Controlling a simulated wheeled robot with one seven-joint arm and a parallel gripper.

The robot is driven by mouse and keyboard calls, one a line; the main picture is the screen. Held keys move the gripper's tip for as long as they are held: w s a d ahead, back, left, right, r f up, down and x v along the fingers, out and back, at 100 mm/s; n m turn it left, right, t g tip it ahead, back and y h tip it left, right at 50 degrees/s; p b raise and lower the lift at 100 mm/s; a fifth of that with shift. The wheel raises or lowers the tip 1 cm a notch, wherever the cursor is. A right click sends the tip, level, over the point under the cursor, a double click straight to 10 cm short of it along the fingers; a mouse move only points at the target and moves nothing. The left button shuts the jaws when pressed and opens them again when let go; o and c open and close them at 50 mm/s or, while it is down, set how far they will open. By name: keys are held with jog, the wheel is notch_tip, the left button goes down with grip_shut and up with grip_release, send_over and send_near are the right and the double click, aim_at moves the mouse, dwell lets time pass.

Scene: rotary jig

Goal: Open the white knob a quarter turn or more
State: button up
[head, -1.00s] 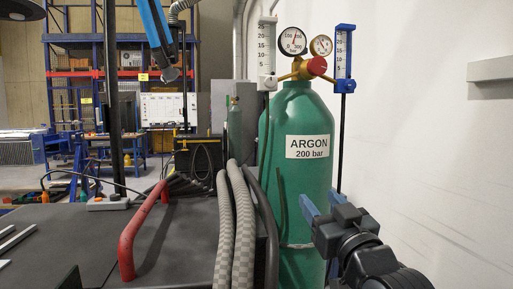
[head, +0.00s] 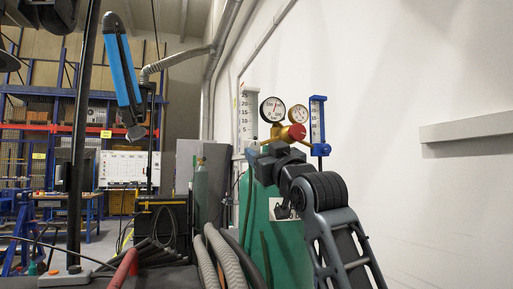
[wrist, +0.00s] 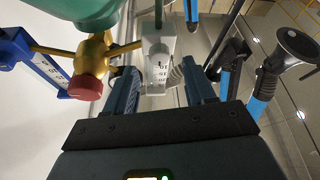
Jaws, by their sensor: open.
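The white flowmeter (head: 248,115) stands on the left side of the brass regulator in the head view. In the wrist view its white body (wrist: 157,76) and small white knob (wrist: 158,60) show between my fingers. My gripper (wrist: 160,76) is open, with one dark blue finger on each side of the white body. I cannot tell whether either finger touches it. In the head view my gripper (head: 258,158) is in front of the regulator's lower part and hides the knob.
The red knob (wrist: 84,88) and brass regulator (wrist: 93,56) are close to the left finger. A blue flowmeter (head: 318,118) stands right of the gauges. The green cylinder (head: 286,238) is below. A wall with a grey rail (head: 465,127) is at right.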

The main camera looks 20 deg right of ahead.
aim_at(255, 147)
jog(key=shift+x, duration=1.8)
grip_shut()
